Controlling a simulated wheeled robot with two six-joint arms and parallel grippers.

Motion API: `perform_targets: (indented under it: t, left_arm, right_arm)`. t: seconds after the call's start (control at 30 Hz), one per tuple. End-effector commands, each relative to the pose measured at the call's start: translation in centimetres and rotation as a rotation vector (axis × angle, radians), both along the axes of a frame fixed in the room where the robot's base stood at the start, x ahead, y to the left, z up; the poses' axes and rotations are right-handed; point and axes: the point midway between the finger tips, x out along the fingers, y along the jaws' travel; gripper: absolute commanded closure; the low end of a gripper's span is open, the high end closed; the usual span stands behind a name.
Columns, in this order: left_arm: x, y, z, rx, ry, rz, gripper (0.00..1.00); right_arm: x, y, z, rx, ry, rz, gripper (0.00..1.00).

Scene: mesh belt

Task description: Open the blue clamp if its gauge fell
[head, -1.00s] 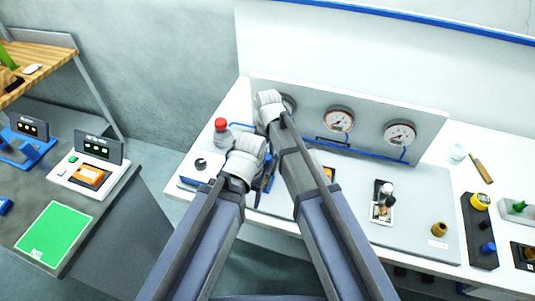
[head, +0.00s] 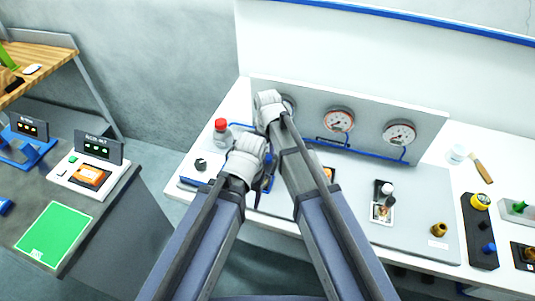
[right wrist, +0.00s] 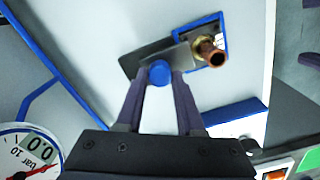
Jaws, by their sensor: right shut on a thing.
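My right gripper (right wrist: 162,85) is shut on a blue round knob (right wrist: 160,73) at the end of a dark flat lever, which I take to be the blue clamp. The lever meets a brass and copper pipe end (right wrist: 208,52) in a blue-edged plate. A gauge (right wrist: 30,150) shows partly at lower left in the right wrist view; its display seems to read 0.0. In the head view, the middle gauge (head: 339,120) and right gauge (head: 400,133) show on the grey panel; my right arm mostly hides the left gauge (head: 290,103).
A red-capped bottle (head: 221,132) stands left of my arms. A side bench with a green mat (head: 54,235) is at far left.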

Motion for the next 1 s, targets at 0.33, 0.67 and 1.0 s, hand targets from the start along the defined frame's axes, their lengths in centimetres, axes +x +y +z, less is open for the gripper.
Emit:
perform_targets:
  t: [0.33, 0.67, 1.0]
  left_arm:
    - [0.0, 0.0, 0.0, 0.000, 0.000, 0.000, 0.34]
    - [0.0, 0.0, 0.0, 0.000, 0.000, 0.000, 0.34]
    - [0.0, 0.0, 0.0, 0.000, 0.000, 0.000, 0.34]
  right_arm:
    - [0.0, 0.0, 0.0, 0.000, 0.000, 0.000, 1.00]
    - [2.7, -0.9, 0.0, -0.001, -0.002, -0.001, 1.00]
    - [2.7, -0.9, 0.0, -0.001, -0.005, -0.001, 0.44]
